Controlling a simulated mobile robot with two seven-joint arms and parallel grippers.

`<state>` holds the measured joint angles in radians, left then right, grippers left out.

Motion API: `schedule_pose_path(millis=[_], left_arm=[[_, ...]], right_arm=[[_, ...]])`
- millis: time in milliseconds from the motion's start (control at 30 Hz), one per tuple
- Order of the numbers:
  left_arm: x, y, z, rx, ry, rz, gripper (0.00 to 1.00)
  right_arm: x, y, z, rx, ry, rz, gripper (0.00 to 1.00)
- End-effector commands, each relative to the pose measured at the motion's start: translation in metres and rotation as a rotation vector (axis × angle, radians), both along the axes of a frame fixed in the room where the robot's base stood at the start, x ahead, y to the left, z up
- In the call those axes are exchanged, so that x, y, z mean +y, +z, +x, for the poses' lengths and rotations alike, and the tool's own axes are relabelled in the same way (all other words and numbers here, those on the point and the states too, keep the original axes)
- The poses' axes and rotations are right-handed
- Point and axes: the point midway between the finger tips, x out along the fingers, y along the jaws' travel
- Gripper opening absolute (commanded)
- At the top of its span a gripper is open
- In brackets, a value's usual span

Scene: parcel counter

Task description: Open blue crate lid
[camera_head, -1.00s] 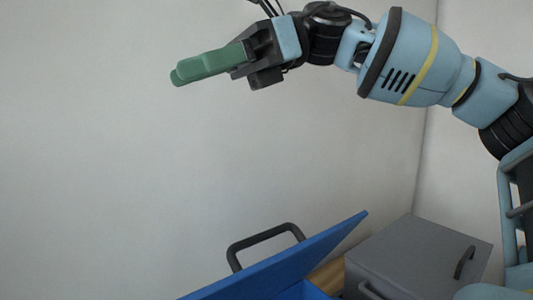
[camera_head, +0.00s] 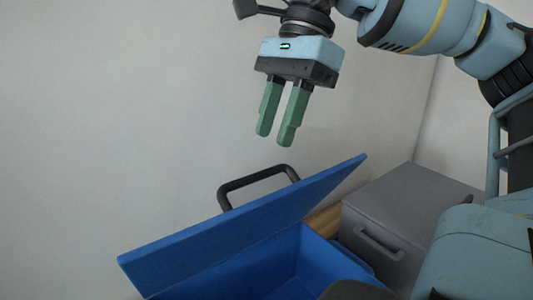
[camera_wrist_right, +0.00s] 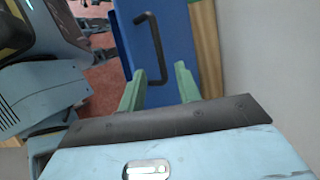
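The blue crate (camera_head: 290,265) stands at the bottom of the head view with its inside showing. Its blue lid (camera_head: 240,222) is raised and tilted up at the back, with a black handle (camera_head: 258,182) on its far side. My right gripper (camera_head: 276,140) hangs above the lid, fingers pointing down with a gap between them, holding nothing. In the right wrist view the lid (camera_wrist_right: 172,40) and its handle (camera_wrist_right: 158,50) lie beyond the fingers, apart from them. My left gripper is not in view.
A grey box with a closed lid (camera_head: 405,197) and handles stands right of the crate. A strip of wooden surface (camera_head: 323,220) shows between them. A plain wall (camera_head: 100,120) is behind. Free air lies left of my right gripper.

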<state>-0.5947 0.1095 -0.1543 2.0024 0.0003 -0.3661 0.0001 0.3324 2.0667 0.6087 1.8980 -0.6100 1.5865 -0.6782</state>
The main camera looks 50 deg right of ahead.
Motion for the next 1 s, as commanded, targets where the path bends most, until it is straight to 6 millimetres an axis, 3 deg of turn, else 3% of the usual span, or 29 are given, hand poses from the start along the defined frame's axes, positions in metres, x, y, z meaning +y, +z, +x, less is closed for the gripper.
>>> schedule_pose_path(millis=[300,700,1000], left_arm=[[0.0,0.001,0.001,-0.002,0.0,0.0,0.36],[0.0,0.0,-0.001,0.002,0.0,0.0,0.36],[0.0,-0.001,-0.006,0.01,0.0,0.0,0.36]], right_arm=[[0.016,-0.039,0.002,0.001,0.001,0.0,0.33],[0.019,-0.046,0.003,0.0,0.0,0.002,0.33],[0.019,-0.046,0.003,-0.002,0.0,0.002,0.0]])
